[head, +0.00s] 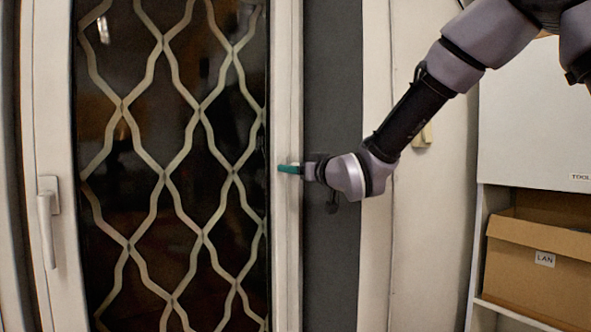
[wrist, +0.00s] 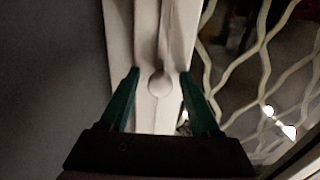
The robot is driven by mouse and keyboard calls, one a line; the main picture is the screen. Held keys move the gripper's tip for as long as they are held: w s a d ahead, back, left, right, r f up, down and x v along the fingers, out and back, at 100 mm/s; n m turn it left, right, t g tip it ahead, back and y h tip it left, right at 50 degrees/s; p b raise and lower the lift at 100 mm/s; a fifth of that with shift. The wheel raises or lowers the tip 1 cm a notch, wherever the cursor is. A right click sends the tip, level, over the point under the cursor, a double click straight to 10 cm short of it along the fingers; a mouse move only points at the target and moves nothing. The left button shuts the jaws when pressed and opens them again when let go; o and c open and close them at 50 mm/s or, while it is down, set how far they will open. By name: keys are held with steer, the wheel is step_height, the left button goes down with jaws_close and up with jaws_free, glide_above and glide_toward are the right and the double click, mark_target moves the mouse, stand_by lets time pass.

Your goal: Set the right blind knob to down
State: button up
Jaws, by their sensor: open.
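A small round white knob (wrist: 159,83) sits on the white window frame in the wrist view. It lies between my two green fingers, near their tips. A pale strip runs along the frame above it; I cannot tell which way the knob is set. My gripper (wrist: 160,73) is open, with a finger on either side of the knob and no clear grip on it. In the head view my gripper (head: 289,168) reaches left to the right-hand window frame (head: 287,70). The knob cannot be made out there.
A dark window with a wavy pale lattice (head: 165,170) fills the left. A white handle (head: 47,220) is on its left frame. A beige wall fitting (head: 424,136) is behind my arm.

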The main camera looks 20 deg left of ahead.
jaws_close()
stand_by(1.4)
